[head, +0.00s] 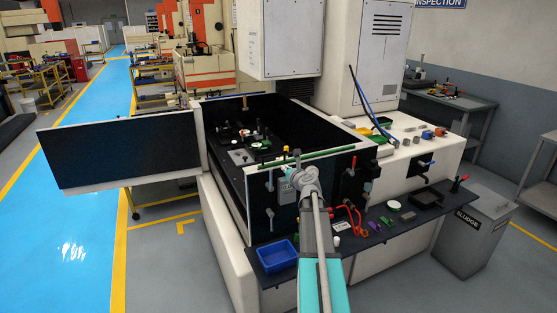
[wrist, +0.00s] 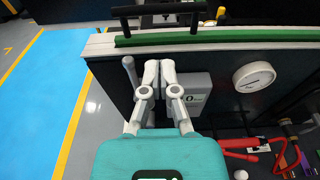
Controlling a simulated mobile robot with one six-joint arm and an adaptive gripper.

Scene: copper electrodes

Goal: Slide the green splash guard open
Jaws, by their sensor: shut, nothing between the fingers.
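The green splash guard (head: 320,154) shows as a long thin green bar along the top of the machine tank's front wall. In the wrist view the green bar (wrist: 240,37) runs across the upper part, with a black handle (wrist: 160,10) standing over it. My gripper (wrist: 159,64) is shut and empty, its fingertips just on the near side of the bar and appearing below it. In the head view my gripper (head: 297,154) overlaps the middle of the bar. Whether it touches the bar or handle, I cannot tell.
A grey lever (wrist: 130,72), a grey display box (wrist: 194,97) and a round white gauge (wrist: 254,77) are close around my gripper. The dark tank door (head: 120,152) hangs open at left. A blue tray (head: 278,255) and small items lie on the front shelf.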

